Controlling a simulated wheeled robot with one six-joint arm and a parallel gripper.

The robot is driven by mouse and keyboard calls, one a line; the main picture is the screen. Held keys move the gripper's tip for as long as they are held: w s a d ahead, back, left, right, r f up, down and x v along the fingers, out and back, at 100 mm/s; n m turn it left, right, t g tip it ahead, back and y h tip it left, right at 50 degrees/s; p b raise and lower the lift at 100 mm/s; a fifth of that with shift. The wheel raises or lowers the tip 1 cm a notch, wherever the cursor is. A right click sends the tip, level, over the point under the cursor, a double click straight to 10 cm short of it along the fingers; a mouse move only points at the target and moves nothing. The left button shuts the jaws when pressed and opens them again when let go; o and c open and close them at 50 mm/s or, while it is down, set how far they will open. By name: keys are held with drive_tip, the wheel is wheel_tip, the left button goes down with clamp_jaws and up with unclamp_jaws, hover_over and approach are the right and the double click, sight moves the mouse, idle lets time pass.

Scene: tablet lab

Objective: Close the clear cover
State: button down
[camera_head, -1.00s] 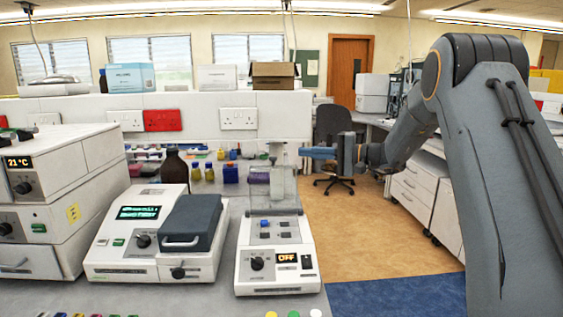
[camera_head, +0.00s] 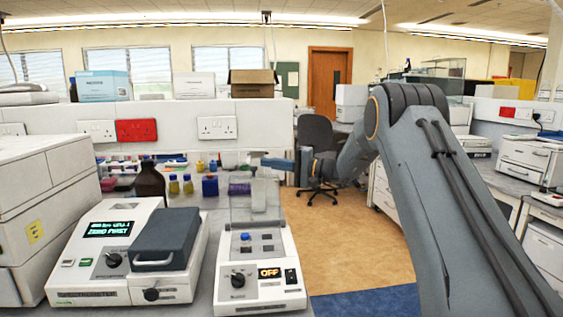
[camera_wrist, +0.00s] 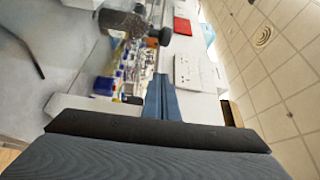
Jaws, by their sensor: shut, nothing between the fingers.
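The clear cover (camera_head: 254,206) stands raised at the back of a white device with an "OFF" display (camera_head: 258,268). It is see-through, so its exact edges are hard to make out. My gripper (camera_head: 266,162) is at the height of the cover's upper part, its blue fingers pointing left. It overlaps the cover's top in the head view; I cannot tell whether they touch. In the wrist view the blue fingers (camera_wrist: 161,97) are shut together and empty.
A white instrument with a dark lid (camera_head: 165,240) stands just left of the device. White stacked boxes (camera_head: 45,215) are at far left. The floor (camera_head: 345,240) is open on the right.

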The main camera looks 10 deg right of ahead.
drive_tip(key=shift+s+a+p, duration=1.2)
drive_tip(key=shift+s+p, duration=0.25)
drive_tip(key=shift+p, duration=0.05)
drive_tip(key=shift+s+f, duration=0.1)
